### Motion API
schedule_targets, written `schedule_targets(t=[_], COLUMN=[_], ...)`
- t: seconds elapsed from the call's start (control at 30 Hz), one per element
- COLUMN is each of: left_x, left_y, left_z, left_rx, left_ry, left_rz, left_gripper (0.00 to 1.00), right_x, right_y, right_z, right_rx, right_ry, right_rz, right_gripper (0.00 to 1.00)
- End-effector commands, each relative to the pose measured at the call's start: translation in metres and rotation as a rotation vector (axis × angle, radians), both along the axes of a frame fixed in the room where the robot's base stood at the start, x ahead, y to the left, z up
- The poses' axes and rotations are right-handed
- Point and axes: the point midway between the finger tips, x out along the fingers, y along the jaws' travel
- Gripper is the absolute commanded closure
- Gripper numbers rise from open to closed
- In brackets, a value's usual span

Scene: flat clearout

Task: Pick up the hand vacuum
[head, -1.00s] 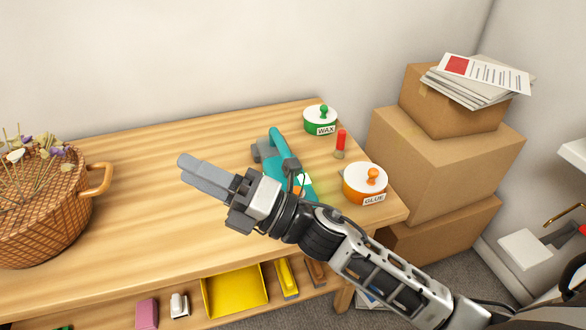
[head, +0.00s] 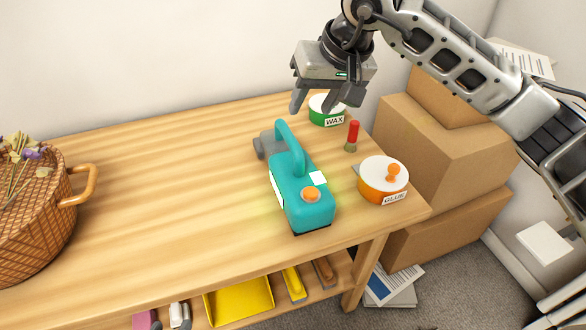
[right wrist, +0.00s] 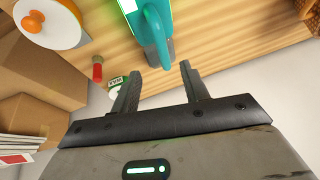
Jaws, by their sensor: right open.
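The hand vacuum (head: 303,205) is teal with an arched handle, an orange button and a grey nozzle. It lies on the wooden table near the right end, its nozzle toward the wall. It also shows at the top of the right wrist view (right wrist: 160,30), partly cut off. My right gripper (head: 318,112) is open and empty, with its fingers pointing down. It is raised above the back of the table, behind the vacuum and near the wax pot, apart from the vacuum. In the right wrist view the fingers (right wrist: 158,82) stand apart below the vacuum's handle. My left gripper is out of view.
A green wax pot (head: 321,104), a red-topped stick (head: 353,132) and an orange glue pot (head: 375,180) stand right of the vacuum. Cardboard boxes (head: 445,160) are stacked beyond the table. A wicker basket (head: 30,225) stands at the left. The middle of the table (head: 180,180) is clear.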

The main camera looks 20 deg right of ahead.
Motion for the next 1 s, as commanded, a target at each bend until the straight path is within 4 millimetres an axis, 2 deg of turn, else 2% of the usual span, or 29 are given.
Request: schedule_targets(t=[0.1,0.3,0.57,0.83,1.0], left_x=[-0.001,-0.002,0.0,0.004,0.004], left_y=[0.0,0.001,0.001,0.001,0.001], left_z=[0.001,0.0,0.002,0.007,0.006], left_rx=[0.002,0.005,0.008,0.016,0.018], left_ry=[0.003,0.004,0.002,-0.007,-0.004], left_rz=[0.0,0.0,0.0,-0.001,-0.001], left_gripper=[0.6,0.6,0.6,0.6,0.6], right_x=[0.009,0.023,0.03,0.044,0.047], right_y=[0.006,0.013,0.017,0.025,0.026], right_z=[-0.026,-0.057,-0.074,-0.109,-0.114], right_rx=[0.003,0.006,0.007,0.009,0.006], right_ry=[0.007,0.004,0.004,0.004,0.0], right_rz=[-0.002,-0.001,0.0,-0.002,-0.001], right_gripper=[0.55,0.55,0.55,0.55,0.55])
